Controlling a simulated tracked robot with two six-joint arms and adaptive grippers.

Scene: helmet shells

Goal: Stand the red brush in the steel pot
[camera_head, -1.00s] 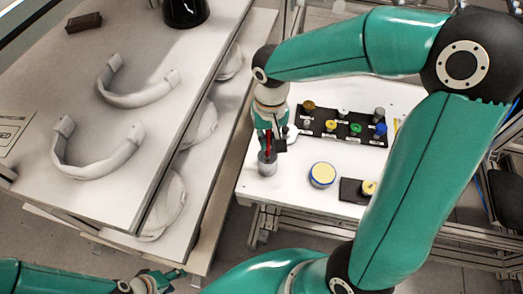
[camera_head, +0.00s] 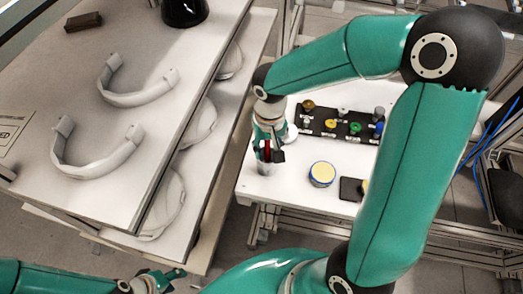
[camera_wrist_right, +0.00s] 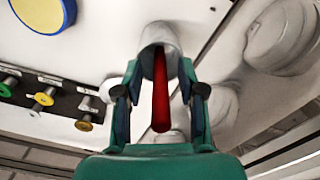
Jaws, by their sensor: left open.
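The red brush (camera_head: 267,148) stands with its lower end in the mouth of the steel pot (camera_head: 264,169) on the white table. In the right wrist view the brush (camera_wrist_right: 160,95) runs from inside the pot (camera_wrist_right: 158,34) back toward my palm. My right gripper (camera_head: 269,156) is over the pot. Its fingers (camera_wrist_right: 160,68) are spread on both sides of the brush, with a gap on each side, and their tips are close to the pot's rim. My left gripper (camera_head: 168,279) is open and empty at the bottom of the head view, far from the pot.
A black rack (camera_head: 340,125) with several coloured knobs is behind and right of the pot. A large bench (camera_head: 120,130) with helmet shells is at left.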

